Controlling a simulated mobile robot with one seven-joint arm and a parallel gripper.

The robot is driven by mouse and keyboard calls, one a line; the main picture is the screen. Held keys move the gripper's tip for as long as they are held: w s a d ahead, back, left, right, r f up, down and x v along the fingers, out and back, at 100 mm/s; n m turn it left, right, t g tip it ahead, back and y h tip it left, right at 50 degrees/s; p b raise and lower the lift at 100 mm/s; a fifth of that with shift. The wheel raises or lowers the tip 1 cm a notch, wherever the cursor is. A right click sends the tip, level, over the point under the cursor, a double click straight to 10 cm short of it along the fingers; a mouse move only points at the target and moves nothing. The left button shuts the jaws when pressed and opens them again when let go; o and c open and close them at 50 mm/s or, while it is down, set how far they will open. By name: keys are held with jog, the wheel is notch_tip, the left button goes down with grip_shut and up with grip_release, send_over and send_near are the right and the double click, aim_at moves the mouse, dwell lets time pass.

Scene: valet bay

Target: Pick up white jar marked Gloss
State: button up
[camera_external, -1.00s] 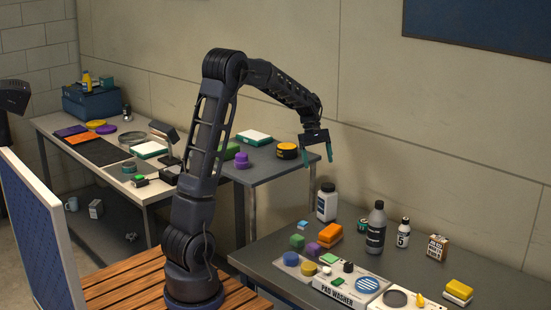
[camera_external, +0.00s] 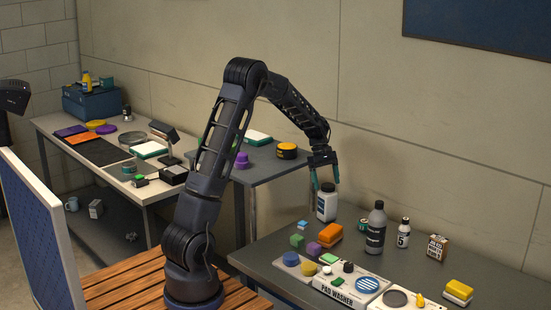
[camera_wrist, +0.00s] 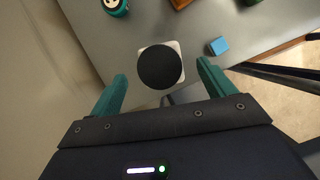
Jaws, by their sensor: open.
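The white jar (camera_external: 326,204) with a dark lid and a dark label stands upright at the back left of the right-hand table. The label is too small to read. My gripper (camera_external: 326,182) is open, with its teal fingers pointing down around the jar's top. In the wrist view the jar's black lid (camera_wrist: 160,67) lies between the fingertips of my gripper (camera_wrist: 161,73), with a gap on each side. I cannot tell how far down the jar the fingertips reach.
A blue cube (camera_wrist: 219,46) sits near the jar, and it also shows in the external view (camera_external: 302,224). The wall (camera_external: 400,150) is behind.

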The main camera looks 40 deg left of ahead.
aim_at(327, 203)
jog(key=x, duration=0.5)
jog(key=shift+s+d, duration=0.1)
jog(key=shift+d, duration=0.05)
grip_shut()
